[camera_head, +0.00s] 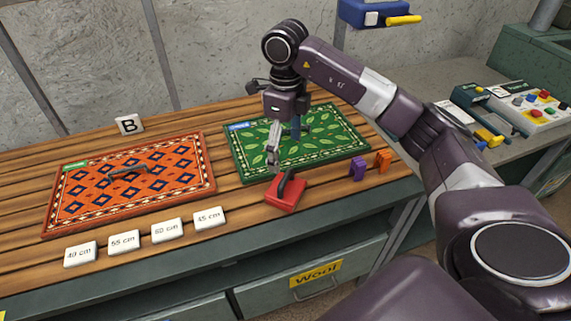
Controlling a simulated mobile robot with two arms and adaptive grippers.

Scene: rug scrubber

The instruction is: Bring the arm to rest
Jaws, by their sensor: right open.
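My right arm reaches in from the right and bends down over the wooden table. Its gripper (280,153) points down above the left part of the green rug (336,153), with open, empty jaws. Just in front of it, a red scrubber block (284,203) with a dark upright handle sits at the table's front edge. The gripper looks close to the handle but apart from it; the exact gap is hard to tell. An orange patterned rug (85,208) lies to the left with a dark handle-like piece on it. My left gripper is out of view.
White length cards (124,242) line the front left edge, and a "B" card (129,124) stands behind. Small purple (357,169) and orange (382,161) pieces stand right of the green rug. A button box (535,108) is on the right bench. A "Wool" drawer (315,274) is below.

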